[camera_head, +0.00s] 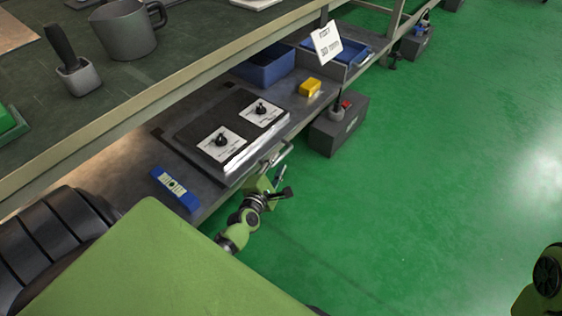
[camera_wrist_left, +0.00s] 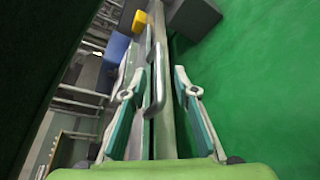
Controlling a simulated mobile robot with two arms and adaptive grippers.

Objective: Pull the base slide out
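The base slide (camera_head: 187,123) is a dark flat plate on the lower shelf, carrying two white labelled plates with black knobs. A metal bar handle (camera_head: 280,154) runs along its front edge, facing the green floor. My right gripper is outside the views; only part of my right arm shows at lower right.
A blue-and-white object (camera_head: 175,189) lies on the shelf left of the slide. A yellow block (camera_head: 310,87) and a blue bin (camera_head: 266,70) stand beyond it. A dark grey box (camera_head: 338,134) stands by the shelf front. The upper tabletop (camera_head: 95,130) overhangs. The green floor right is clear.

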